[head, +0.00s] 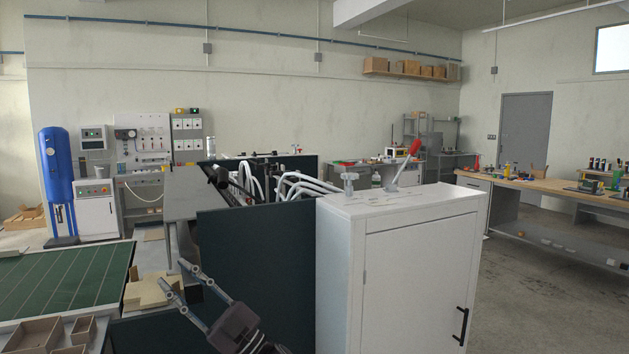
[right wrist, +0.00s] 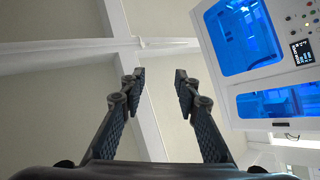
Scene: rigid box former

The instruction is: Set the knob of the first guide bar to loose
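The box former (head: 257,265), with dark green side panels, stands in the middle of the head view. Dark rods and bars (head: 236,186) and pale curved tubes (head: 305,186) show above its panels. I cannot tell which bar is the first guide bar, and its knob and setting are too small to make out. My right gripper (head: 174,273) is low in front of the dark panel, well apart from the bars. In the right wrist view (right wrist: 160,78) its fingers are spread with nothing between them. My left gripper is not in view.
A green-topped table (head: 70,278) with wooden trays (head: 35,338) is at left. A workbench (head: 545,186) stands at right. Open floor lies right of the cabinet.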

